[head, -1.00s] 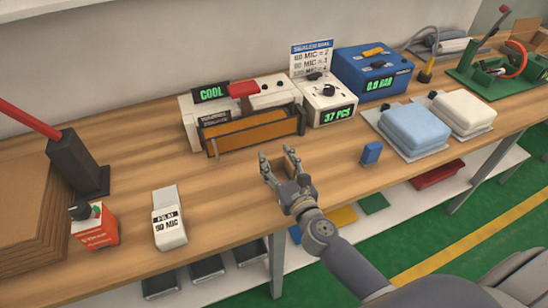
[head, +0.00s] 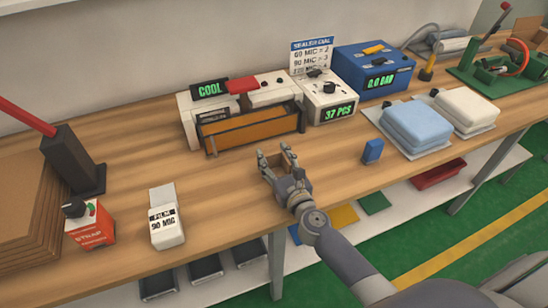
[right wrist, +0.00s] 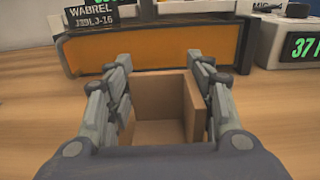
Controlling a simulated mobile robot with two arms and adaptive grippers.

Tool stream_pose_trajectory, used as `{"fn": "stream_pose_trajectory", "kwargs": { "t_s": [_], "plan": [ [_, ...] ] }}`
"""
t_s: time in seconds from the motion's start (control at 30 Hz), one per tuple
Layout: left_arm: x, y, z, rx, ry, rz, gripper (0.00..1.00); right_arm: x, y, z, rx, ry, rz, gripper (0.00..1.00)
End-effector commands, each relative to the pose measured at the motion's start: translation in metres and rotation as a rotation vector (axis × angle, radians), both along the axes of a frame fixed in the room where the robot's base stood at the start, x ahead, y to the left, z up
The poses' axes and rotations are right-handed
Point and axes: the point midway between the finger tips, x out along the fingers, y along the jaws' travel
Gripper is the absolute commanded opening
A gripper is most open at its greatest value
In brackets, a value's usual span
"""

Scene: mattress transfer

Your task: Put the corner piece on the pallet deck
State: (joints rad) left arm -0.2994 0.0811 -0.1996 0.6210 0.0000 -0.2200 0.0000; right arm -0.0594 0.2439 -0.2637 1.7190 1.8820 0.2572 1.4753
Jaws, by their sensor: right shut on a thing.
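My right gripper (head: 276,160) is over the front part of the bench, in front of the sealer. It is shut on a brown cardboard-like corner piece (head: 289,158). In the right wrist view the corner piece (right wrist: 160,96) sits between the two fingers of the gripper (right wrist: 163,64), with its inner faces showing. I cannot tell whether its underside touches the bench top. My left gripper is not in view. I cannot make out a pallet deck in these frames.
The sealer (head: 248,134) with its orange front stands behind my right gripper. A small blue block (head: 373,150) and a light blue folded pack (head: 417,125) are to the right. A white film box (head: 166,226), strap box (head: 91,224) and cardboard stack (head: 28,215) are left.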

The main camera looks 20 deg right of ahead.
Motion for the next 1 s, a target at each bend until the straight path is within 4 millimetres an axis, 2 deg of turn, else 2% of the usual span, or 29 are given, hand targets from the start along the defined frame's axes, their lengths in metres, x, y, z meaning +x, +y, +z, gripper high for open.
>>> {"fn": "stream_pose_trajectory", "kwargs": {
  "t_s": [0.07, 0.1, 0.17, 0.63, 0.77, 1.0],
  "plan": [
    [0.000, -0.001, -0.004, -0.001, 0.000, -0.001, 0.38, 0.000, 0.000, -0.004, 0.001, 0.001, 0.000, 0.32],
    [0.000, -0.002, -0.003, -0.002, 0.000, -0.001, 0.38, 0.000, 0.000, -0.003, 0.001, 0.000, 0.000, 0.55],
    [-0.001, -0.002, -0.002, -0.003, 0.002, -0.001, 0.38, 0.000, 0.000, -0.003, 0.001, 0.001, 0.000, 0.69],
    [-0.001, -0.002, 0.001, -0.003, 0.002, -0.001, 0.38, -0.002, 0.000, 0.001, -0.001, 0.001, 0.000, 0.69],
    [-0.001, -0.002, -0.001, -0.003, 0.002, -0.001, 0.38, -0.019, -0.001, -0.002, 0.000, 0.004, 0.000, 0.69],
    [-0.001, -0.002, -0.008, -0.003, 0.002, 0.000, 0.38, -0.063, -0.002, -0.002, 0.000, 0.004, 0.000, 0.69]
  ]
}}
